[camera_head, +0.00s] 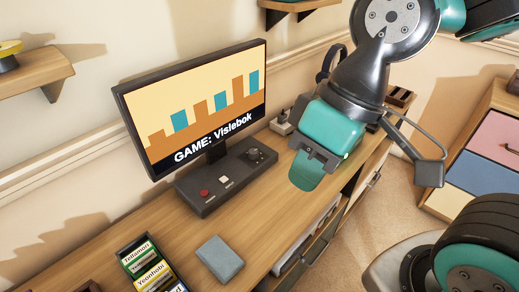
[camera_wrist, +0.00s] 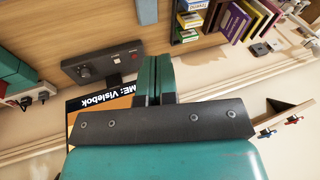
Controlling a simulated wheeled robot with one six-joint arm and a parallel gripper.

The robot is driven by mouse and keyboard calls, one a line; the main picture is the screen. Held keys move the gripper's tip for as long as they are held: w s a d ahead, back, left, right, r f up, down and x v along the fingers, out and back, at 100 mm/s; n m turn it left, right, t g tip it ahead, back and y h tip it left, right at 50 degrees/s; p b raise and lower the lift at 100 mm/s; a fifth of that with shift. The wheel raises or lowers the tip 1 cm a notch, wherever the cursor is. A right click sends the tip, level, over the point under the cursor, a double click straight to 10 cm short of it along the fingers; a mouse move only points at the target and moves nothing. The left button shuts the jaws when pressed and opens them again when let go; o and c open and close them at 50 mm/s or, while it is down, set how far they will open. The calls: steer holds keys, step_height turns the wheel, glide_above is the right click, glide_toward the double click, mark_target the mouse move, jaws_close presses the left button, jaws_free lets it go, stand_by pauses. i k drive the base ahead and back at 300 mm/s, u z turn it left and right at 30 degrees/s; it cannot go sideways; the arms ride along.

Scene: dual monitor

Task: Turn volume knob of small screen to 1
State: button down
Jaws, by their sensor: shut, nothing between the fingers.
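One screen (camera_head: 200,105) shows; it reads "GAME: Vislebok" over a bar-like picture. Its dark control base (camera_head: 222,184) on the desk carries a red button (camera_head: 204,193), a white button (camera_head: 224,180) and a dark round knob (camera_head: 256,155). The knob's setting is too small to read. In the wrist view the knob (camera_wrist: 85,72) is at the left and the screen (camera_wrist: 100,104) is upside down, partly hidden by my gripper. My gripper (camera_head: 304,180) is shut and empty, right of the base and apart from the knob. No second screen is visible.
A grey-blue block (camera_head: 220,258) and a box of labelled cases (camera_head: 147,265) stand on the desk (camera_head: 180,240) in front of the base. A small joystick-like device (camera_head: 282,122) stands behind my gripper. Coloured drawers (camera_head: 490,150) are at the right.

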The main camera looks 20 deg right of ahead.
mark_target(253, 154)
steer(key=u, duration=1.65)
steer(key=k, duration=1.05)
steer(key=z, duration=0.8)
steer(key=i, duration=1)
